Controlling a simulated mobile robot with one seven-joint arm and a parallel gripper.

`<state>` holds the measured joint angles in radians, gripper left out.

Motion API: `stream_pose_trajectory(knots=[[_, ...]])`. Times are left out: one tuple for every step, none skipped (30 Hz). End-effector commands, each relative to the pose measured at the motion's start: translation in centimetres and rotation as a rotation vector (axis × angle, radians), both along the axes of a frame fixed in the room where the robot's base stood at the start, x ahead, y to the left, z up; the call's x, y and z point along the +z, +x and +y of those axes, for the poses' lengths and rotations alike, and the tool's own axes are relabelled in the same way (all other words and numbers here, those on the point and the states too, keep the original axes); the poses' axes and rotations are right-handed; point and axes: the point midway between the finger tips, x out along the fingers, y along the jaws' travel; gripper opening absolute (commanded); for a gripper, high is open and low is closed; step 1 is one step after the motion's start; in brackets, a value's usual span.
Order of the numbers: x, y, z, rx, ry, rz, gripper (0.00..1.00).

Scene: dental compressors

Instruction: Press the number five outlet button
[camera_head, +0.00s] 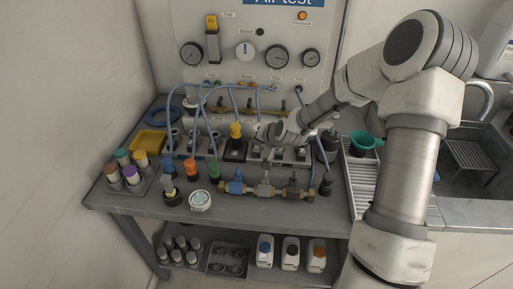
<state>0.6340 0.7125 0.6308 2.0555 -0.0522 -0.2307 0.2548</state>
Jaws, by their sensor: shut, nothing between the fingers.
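A row of small outlet units with dark tops and pale fronts (233,151) runs along the bench in front of the gauge panel. Their number labels are too small to read, so I cannot tell which one is number five. My gripper (267,158) reaches in from the right, is shut and empty, and points down over the right half of the row. It hides part of the units under it. I cannot tell whether its tip touches a button.
Blue hoses (233,97) loop above the row. A brass manifold with valves (264,189) lies in front. A yellow tray (149,143) and a rack of coloured bottles (130,174) stand at left. A green cup (363,142) and a sink (470,165) are at right.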

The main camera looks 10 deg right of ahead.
Motion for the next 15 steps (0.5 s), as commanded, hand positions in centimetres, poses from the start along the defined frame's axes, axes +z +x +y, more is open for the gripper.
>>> stream_pose_trajectory(knots=[[0.01, 0.00, -0.01, 0.000, 0.000, 0.000, 0.00], [0.00, 0.00, 0.00, 0.000, 0.000, 0.000, 0.00], [-0.01, 0.00, -0.01, 0.000, 0.000, 0.000, 0.00], [-0.02, 0.00, 0.00, 0.000, 0.000, 0.000, 0.00], [-0.04, 0.00, 0.00, 0.000, 0.000, 0.000, 0.00], [-0.09, 0.00, 0.01, 0.000, 0.000, 0.000, 0.00], [-0.12, 0.00, 0.00, 0.000, 0.000, 0.000, 0.00], [-0.16, 0.00, 0.00, 0.000, 0.000, 0.000, 0.00], [-0.22, 0.00, 0.00, 0.000, 0.000, 0.000, 0.00], [-0.26, 0.00, 0.00, 0.000, 0.000, 0.000, 0.00], [-0.29, 0.00, 0.00, 0.000, 0.000, 0.000, 0.00], [-0.34, 0.00, 0.01, 0.000, 0.000, 0.000, 0.00], [-0.37, 0.00, 0.00, 0.000, 0.000, 0.000, 0.00], [-0.42, 0.00, 0.00, 0.000, 0.000, 0.000, 0.00], [-0.47, -0.01, 0.00, 0.000, 0.000, 0.000, 0.00]])
